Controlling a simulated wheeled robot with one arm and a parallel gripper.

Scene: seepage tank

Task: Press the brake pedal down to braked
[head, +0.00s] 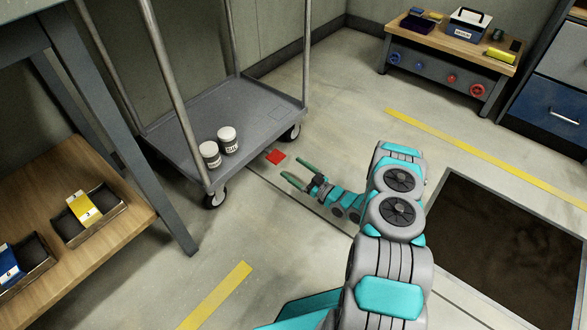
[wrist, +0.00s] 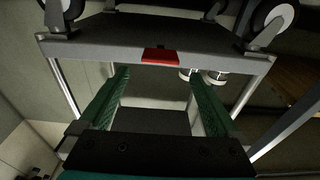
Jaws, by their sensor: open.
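The red brake pedal (head: 275,156) sticks out from the near edge of the grey cart's (head: 262,105) low deck. In the wrist view the pedal (wrist: 160,56) is a red block on the deck's edge, between two casters. I cannot tell whether it is up or down. My gripper (head: 292,168) is open and empty, low near the floor, with its green fingers pointing at the cart beside the pedal. In the wrist view the pedal lies ahead of the gap between my fingertips (wrist: 158,74), and no contact shows.
Two white lidded jars (head: 228,140) stand on the cart deck near its left corner. A dark floor opening (head: 505,245) lies at the right. A wooden bench (head: 75,215) stands at the left and a low table (head: 450,42) at the back. Floor between cart and opening is clear.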

